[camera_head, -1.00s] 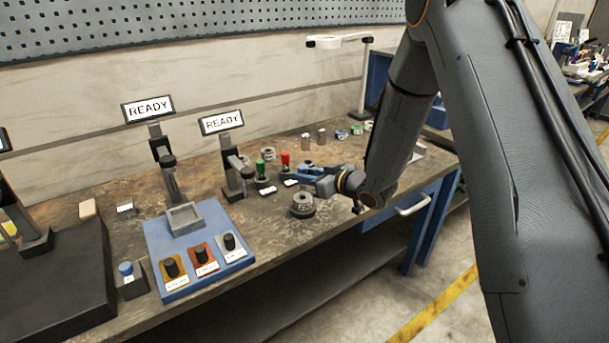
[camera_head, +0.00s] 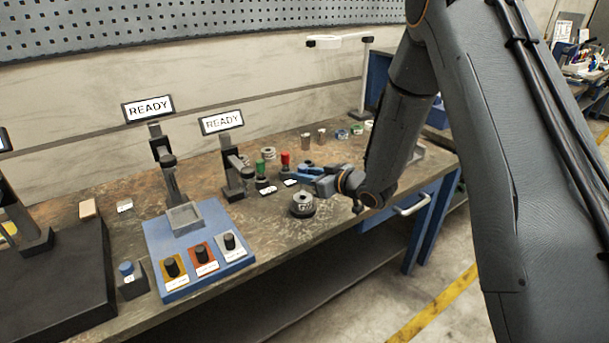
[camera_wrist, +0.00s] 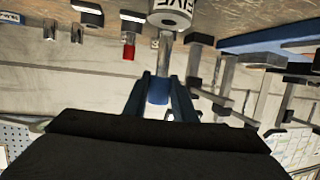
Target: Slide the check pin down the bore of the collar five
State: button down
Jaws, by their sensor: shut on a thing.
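The collar five (camera_wrist: 170,19), a pale ring with a dark FIVE label, is upside down at the top of the wrist view. It stands upright on a dark round base in the head view (camera_head: 302,200). My gripper (camera_wrist: 160,88) is shut on the check pin's blue grip (camera_wrist: 157,93). The pin's metal shaft (camera_wrist: 165,55) points at the collar's top face, and its end meets the collar's edge in the picture. I cannot tell whether the tip is inside the bore. In the head view my gripper (camera_head: 308,173) is just above and behind the collar.
A green-topped piece (camera_head: 260,168) and a red-topped piece (camera_head: 285,160) stand behind the collar. A display stand (camera_head: 232,172) reading READY and a blue plate (camera_head: 160,242) with several black knobs are to the left. Metal cylinders (camera_head: 306,141) stand at the back.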

aim_at(305, 194)
jog(key=shift+f+b, duration=1.75)
jog(key=shift+f, duration=1.05)
jog(key=c, duration=1.4)
grip_release()
jog(key=shift+s, duration=0.1)
jog(key=b+v, duration=0.1)
jog(key=v, duration=0.6)
jog(key=shift+s+d+r+b, duration=0.15)
jog(key=shift+d+b, duration=0.15)
jog(key=shift+b, duration=0.05)
